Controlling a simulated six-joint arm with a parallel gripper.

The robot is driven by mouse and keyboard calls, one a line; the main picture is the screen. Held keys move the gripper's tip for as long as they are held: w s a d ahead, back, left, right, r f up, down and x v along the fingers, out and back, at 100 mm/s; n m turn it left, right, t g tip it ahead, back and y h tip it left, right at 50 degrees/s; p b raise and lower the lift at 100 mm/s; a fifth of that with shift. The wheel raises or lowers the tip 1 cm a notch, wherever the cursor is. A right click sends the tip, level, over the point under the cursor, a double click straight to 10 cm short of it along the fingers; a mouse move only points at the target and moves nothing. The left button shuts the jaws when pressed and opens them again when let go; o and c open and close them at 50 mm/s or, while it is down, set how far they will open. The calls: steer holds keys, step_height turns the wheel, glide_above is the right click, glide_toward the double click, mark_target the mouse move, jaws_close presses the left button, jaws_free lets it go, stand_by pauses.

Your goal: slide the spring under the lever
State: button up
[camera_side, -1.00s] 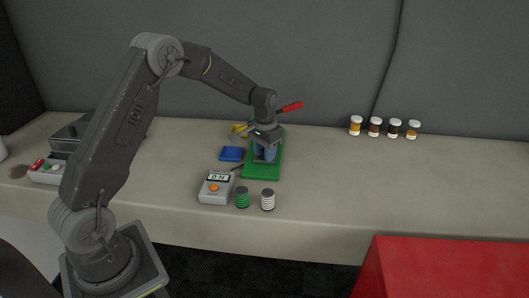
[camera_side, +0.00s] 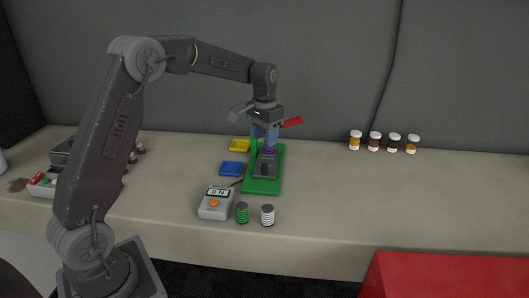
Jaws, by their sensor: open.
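A green base plate (camera_side: 261,185) carries a grey device. A small purple piece (camera_side: 269,149) sits on it and may be the spring; its coils are too small to make out. The lever's red handle (camera_side: 291,122) sticks out to the right just behind my gripper. My gripper (camera_side: 264,143) has blue fingers, is open and points down just above the purple piece. The fingers and wrist hide most of the lever. A green coiled cylinder (camera_side: 242,213) and a white coiled cylinder (camera_side: 267,216) with dark tops stand upright in front of the plate.
A grey meter with a display (camera_side: 215,202) stands front left of the plate. Several small jars (camera_side: 374,142) stand at the back right. The bench's right side is clear.

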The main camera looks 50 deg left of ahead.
steer(key=shift+r, duration=1.45)
steer(key=s+d+r+t, duration=0.1)
steer(key=s+d+r, duration=0.35)
steer(key=s, duration=0.25)
steer(key=s+d+r+t, duration=0.2)
steer(key=s+d+r, duration=0.2)
steer(key=s+d, duration=0.15)
steer(key=s+d+f+t, duration=0.1)
steer(key=s+d, duration=0.1)
steer(key=s, duration=0.6)
steer(key=s+d+f+m+t, duration=0.1)
steer(key=s+d+f, duration=0.1)
steer(key=s, duration=0.6)
steer(key=shift+d+f+t, duration=0.25)
steer(key=shift+d+t, duration=0.05)
steer(key=shift+d, duration=0.4)
